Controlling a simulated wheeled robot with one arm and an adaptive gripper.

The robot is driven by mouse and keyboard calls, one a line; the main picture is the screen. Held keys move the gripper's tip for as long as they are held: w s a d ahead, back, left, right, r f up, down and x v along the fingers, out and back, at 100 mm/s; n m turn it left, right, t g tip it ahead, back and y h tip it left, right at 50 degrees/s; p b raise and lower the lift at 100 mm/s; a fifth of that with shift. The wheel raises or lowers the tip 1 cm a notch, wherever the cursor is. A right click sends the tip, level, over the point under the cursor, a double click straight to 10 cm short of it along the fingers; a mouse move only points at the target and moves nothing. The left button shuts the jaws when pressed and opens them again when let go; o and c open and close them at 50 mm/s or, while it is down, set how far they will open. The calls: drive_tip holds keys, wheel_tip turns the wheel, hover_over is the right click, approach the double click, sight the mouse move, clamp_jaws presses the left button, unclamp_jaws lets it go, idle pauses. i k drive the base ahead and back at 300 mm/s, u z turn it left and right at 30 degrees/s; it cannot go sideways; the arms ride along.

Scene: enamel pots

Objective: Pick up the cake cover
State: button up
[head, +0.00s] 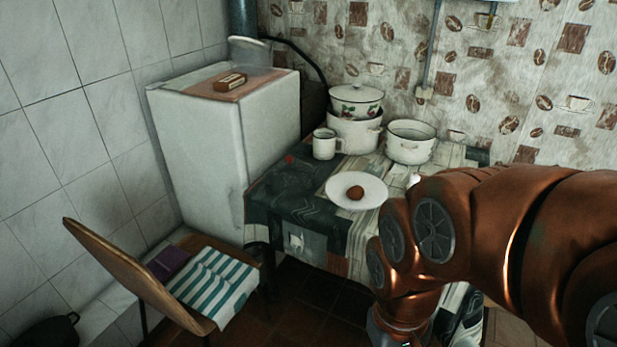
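A pale, partly see-through rounded thing (249,52) stands at the back of the fridge top in the head view. It may be the cake cover, but its full shape is unclear. It is behind a small brown box. My copper-coloured arm fills the right of the view and bends down past the front of the table. Its lower end leaves the picture at the bottom edge, so my gripper does not show. The arm is well apart from the fridge top and hides part of the table's right side.
A white fridge (199,150) stands left of the cloth-covered table (290,208). The table holds a mug (325,144), a lidded flowered pot (357,101), an open pot (410,143), and a plate (371,187) with a brown lump. A wooden chair (140,275) stands in front of the fridge.

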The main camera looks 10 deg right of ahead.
sight(288, 177)
drive_tip(key=z, duration=0.2)
drive_tip(key=i, duration=0.85)
drive_tip(key=u, duration=0.6)
drive_tip(key=i, duration=1.05)
drive_tip(key=u, duration=0.7)
